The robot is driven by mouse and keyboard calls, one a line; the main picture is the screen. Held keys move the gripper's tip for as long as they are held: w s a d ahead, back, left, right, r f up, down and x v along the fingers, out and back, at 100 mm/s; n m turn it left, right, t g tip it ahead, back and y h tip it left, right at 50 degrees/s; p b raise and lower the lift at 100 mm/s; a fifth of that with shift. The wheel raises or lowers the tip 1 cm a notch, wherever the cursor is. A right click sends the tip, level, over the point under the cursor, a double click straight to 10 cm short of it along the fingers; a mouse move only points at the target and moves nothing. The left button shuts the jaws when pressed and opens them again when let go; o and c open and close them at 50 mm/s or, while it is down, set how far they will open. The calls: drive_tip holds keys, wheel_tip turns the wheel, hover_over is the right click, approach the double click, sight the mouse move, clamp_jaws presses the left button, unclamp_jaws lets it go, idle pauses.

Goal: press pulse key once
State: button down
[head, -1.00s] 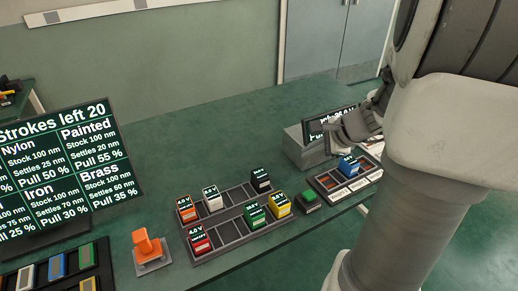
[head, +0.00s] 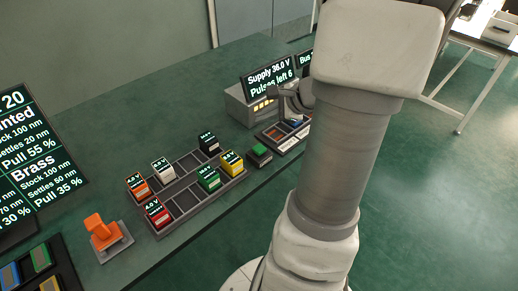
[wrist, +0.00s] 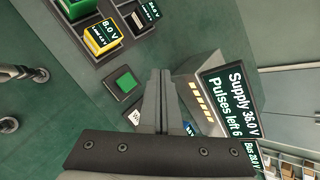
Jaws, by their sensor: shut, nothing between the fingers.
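A green square key on a dark base, which looks like the pulse key (head: 259,153), sits on the bench between the block rack and a small tray. It also shows in the wrist view (wrist: 125,82), left of the fingers. My gripper (wrist: 159,72) is shut and empty, its fingertips apart from the key in the picture. In the head view my gripper (head: 291,100) is over the small tray, partly hidden by my arm. Its height above the bench is hard to tell. A display (head: 270,79) reads Supply 36.0 V and Pulses left 6.
The block rack (head: 184,213) holds several coloured blocks with voltage labels. The small tray (head: 268,136) holds a blue block. A grey box (head: 238,104) stands under the display. An orange handle (head: 103,230) stands at the left. Bare bench lies behind the rack.

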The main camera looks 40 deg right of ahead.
sight(263, 149)
drive_tip(key=shift+f+b, duration=3.25)
drive_tip(key=shift+f, duration=0.75)
drive_tip(key=shift+f, duration=0.1)
drive_tip(key=shift+f+b, duration=0.3)
drive_tip(key=shift+b, duration=0.2)
drive_tip(key=shift+f+b, duration=0.45)
drive_tip(key=shift+f, duration=0.05)
drive_tip(key=shift+r, duration=0.1)
drive_tip(key=shift+r+p, duration=0.7)
drive_tip(key=shift+r, duration=0.1)
drive_tip(key=shift+r, duration=0.15)
drive_tip(key=shift+r+p, duration=2)
drive_tip(key=shift+r, duration=0.4)
